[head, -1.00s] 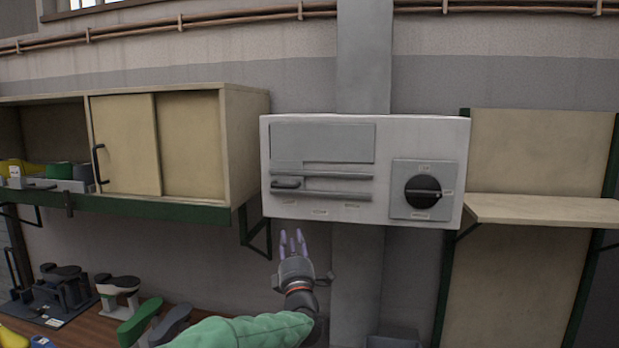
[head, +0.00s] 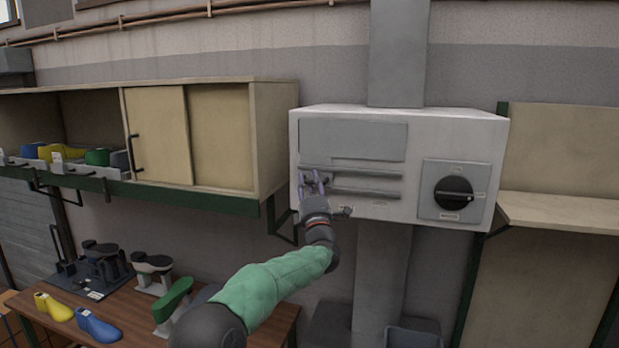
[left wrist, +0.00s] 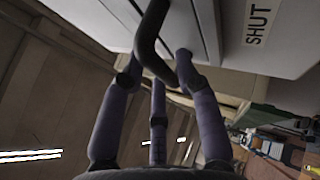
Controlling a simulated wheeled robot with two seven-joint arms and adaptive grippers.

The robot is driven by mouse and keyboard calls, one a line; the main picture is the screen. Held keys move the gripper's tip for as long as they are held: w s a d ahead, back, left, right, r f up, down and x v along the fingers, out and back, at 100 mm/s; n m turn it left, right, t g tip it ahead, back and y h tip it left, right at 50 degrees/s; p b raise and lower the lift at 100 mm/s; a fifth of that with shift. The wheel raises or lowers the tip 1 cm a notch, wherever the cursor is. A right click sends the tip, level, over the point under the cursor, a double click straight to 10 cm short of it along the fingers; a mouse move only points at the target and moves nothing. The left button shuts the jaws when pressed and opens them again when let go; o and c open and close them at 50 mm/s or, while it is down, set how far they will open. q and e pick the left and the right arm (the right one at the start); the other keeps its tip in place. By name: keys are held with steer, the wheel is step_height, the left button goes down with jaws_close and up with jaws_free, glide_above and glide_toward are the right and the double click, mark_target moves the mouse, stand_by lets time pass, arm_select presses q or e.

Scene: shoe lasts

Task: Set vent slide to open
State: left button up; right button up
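A white wall box (head: 465,135) carries the vent slide, a dark handle on grey horizontal rails (head: 370,190). The handle is at the left end of the rails, mostly hidden behind my fingers in the head view. In the left wrist view the dark bent handle (left wrist: 152,38) runs down between my fingertips, beside a label reading SHUT (left wrist: 259,22). My left gripper (head: 312,180) is at the handle, its purple fingers spread around it; they also show in the left wrist view (left wrist: 157,66). I cannot tell whether they touch it. My right gripper is out of view.
A black rotary knob (head: 453,193) is on the box's right side. A cabinet with sliding doors (head: 220,135) hangs close on the left, and a shelf (head: 560,212) is on the right. A bench (head: 55,295) with shoe lasts stands below left.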

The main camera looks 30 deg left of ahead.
arm_select(q)
steer(key=shift+w+a+r, duration=0.1)
steer(key=shift+w+a, duration=0.1)
steer(key=shift+w, duration=0.05)
jaws_close()
steer(key=shift+d, duration=0.1)
